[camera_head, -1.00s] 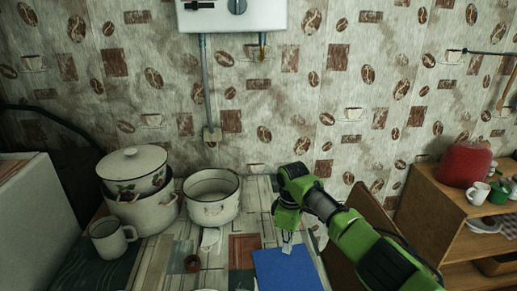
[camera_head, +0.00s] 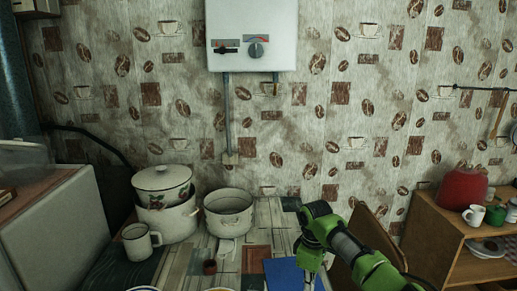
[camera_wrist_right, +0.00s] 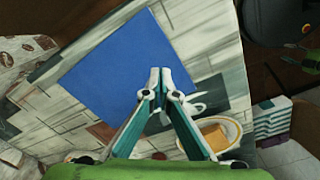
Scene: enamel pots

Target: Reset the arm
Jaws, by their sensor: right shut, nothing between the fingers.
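My right arm (camera_head: 350,250) is green and comes in from the lower right in the head view. It is bent over the right side of the table. My right gripper (camera_wrist_right: 159,72) shows in the wrist view with its fingertips together and nothing between them. It is above the table, over the lower right edge of a blue board (camera_wrist_right: 125,60). The blue board also shows in the head view (camera_head: 285,275). My left gripper is not in view.
A plate with yellowish food (camera_wrist_right: 222,133) is near the gripper. A wooden shelf (camera_head: 430,225) stands at right.

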